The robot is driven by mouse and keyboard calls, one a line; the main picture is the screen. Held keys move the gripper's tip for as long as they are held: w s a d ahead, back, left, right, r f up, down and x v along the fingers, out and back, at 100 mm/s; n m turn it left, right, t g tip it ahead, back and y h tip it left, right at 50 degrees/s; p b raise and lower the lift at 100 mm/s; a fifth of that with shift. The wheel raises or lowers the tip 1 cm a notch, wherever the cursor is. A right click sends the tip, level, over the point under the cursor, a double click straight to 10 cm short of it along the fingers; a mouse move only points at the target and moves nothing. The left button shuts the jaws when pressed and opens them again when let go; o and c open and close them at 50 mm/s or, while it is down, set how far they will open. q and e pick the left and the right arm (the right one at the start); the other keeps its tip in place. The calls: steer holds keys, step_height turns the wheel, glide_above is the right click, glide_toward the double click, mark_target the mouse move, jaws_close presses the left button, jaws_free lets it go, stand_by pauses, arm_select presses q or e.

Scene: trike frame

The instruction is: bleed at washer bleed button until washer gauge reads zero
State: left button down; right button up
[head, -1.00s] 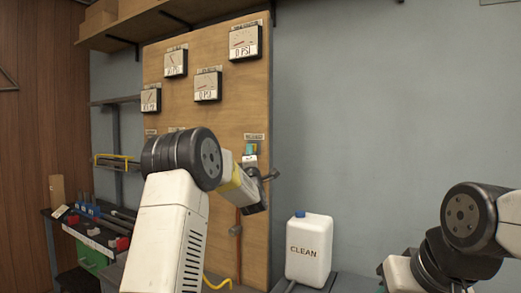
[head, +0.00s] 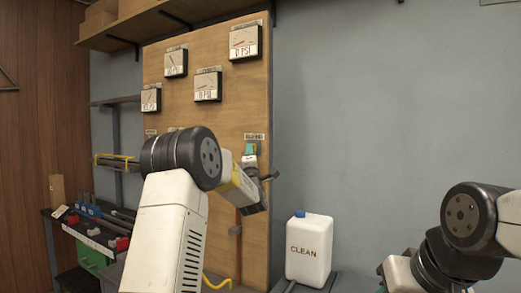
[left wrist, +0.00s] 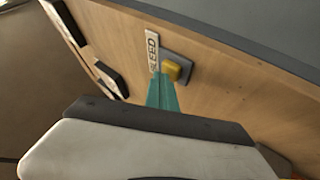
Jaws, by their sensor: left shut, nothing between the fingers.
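My left gripper (head: 251,149) is raised at the right side of the wooden gauge board, with its teal fingers shut and empty. In the left wrist view the teal fingers (left wrist: 162,94) reach up to a yellow button (left wrist: 172,70) on a grey block, beside a white BLEED label (left wrist: 152,52). The tips overlap the button's edge; I cannot tell whether they press it. The upper right gauge (head: 243,43) appears to read 0 PSI. The lower middle gauge (head: 207,86) has a low reading, its digit unclear. The gauge names are too small to read.
Two more gauges (head: 175,63) (head: 151,100) hang at the left of the board (head: 215,120). A white CLEAN jug (head: 309,250) stands below right. A shelf (head: 150,22) runs above. A tool bench (head: 85,228) is at left. The grey wall at right is bare.

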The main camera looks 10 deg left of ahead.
arm_select(q)
steer(key=shift+s+a, duration=0.3)
steer(key=shift+s, duration=0.5)
steer(key=s, duration=0.1)
steer(key=s+a, duration=0.1)
steer(key=s, duration=0.2)
steer(key=shift+s+a, duration=0.35)
